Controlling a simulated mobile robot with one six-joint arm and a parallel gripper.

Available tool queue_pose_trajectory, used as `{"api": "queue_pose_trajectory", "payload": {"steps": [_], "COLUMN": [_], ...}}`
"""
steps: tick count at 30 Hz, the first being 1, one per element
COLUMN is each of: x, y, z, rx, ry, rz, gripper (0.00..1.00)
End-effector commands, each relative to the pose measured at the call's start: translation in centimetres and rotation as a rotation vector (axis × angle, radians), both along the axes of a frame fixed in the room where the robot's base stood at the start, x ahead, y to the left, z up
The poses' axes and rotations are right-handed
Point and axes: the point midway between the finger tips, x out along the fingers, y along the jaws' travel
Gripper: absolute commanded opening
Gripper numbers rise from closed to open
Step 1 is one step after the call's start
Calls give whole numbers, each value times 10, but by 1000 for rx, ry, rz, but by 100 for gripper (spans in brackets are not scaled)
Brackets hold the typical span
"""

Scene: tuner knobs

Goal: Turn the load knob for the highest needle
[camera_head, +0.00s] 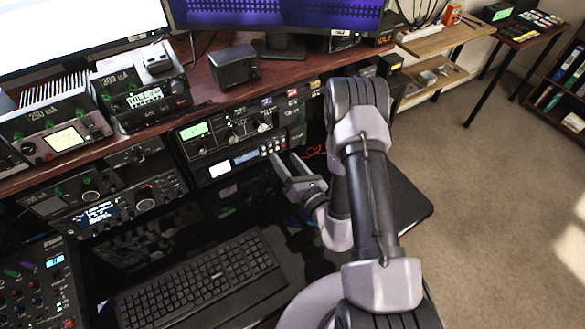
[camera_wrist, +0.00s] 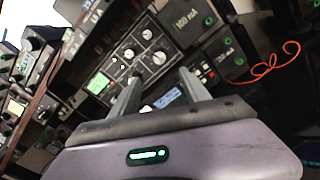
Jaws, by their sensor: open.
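A black radio panel (camera_head: 245,145) with a small green-lit display (camera_head: 195,131) and several dark knobs sits under the shelf, left of my gripper. In the wrist view the same display (camera_wrist: 98,84) shows beside white-marked knobs, such as an upper right knob (camera_wrist: 160,57) and a left knob (camera_wrist: 128,54). Their labels are too small to read, so I cannot tell which is the load knob. A lit meter (camera_head: 66,139) is on the upper left unit; its needle is not readable. My gripper (camera_head: 286,163) is open and empty, apart from the knobs, its fingers pointing at the rack.
A keyboard (camera_head: 205,283) lies on the desk in front of the rack. A radio with a blue screen (camera_head: 98,214) and a mixer (camera_head: 35,285) stand left. A small black speaker box (camera_head: 234,66) is on the shelf. An orange cable (camera_wrist: 275,62) hangs right of the panel.

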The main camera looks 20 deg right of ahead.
Motion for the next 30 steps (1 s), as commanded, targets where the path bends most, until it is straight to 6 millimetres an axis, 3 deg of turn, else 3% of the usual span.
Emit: {"api": "queue_pose_trajectory", "payload": {"steps": [3, 7, 30], "x": [-23, -36, -38], "y": [-6, -8, -7], "z": [-3, -2, 0], "rx": [3, 2, 0], "ry": [4, 2, 0], "rz": [-4, -3, 0], "gripper": [54, 54, 54]}}
